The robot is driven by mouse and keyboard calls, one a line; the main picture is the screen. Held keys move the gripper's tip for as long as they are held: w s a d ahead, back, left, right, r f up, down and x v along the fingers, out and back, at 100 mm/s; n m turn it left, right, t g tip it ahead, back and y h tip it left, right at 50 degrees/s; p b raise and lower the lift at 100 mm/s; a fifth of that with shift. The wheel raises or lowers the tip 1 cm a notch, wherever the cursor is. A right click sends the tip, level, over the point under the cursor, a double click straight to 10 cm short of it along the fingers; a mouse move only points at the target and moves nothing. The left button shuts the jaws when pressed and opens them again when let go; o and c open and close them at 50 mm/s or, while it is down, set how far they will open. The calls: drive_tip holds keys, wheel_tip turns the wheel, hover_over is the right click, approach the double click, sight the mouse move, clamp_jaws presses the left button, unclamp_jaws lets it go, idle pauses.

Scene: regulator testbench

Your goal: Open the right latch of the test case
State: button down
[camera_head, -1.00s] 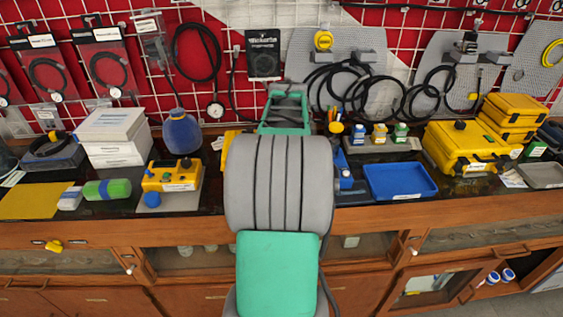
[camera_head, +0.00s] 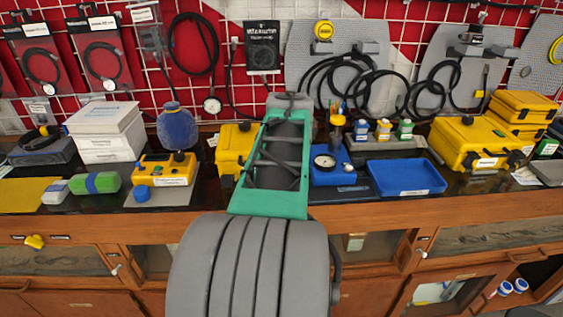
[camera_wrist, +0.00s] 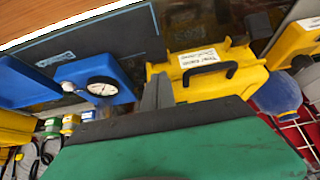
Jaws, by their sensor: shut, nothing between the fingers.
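A yellow case (camera_wrist: 215,80) with a black handle and a white label lies right by my gripper in the wrist view, which shows the bench roughly upside down. In the head view a yellow case (camera_head: 232,143) shows partly behind my arm, which hides its right part. My gripper (camera_wrist: 158,80) is shut and empty, its grey fingers overlapping the case's left part in the wrist view. I cannot tell whether they touch it. The right latch cannot be made out clearly. In the head view my gripper is hidden behind my arm.
A blue box with a round gauge (camera_head: 325,162) stands close to the case's right, and a blue tray (camera_head: 405,176) beyond it. A blue flask (camera_head: 176,129) and a yellow control box (camera_head: 165,170) are to the left. A larger yellow case (camera_head: 466,143) stands farther right.

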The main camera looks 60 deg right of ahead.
drive_tip(key=shift+s+a, duration=0.4)
drive_tip(key=shift+a, duration=0.15)
drive_tip(key=shift+s+a+r, duration=0.1)
drive_tip(key=shift+r, duration=0.15)
drive_tip(key=s+a+r+p, duration=0.2)
drive_tip(key=s+a+r, duration=0.2)
drive_tip(key=a+r, duration=0.1)
drive_tip(key=shift+a+r, duration=0.3)
drive_tip(key=shift+r, duration=0.35)
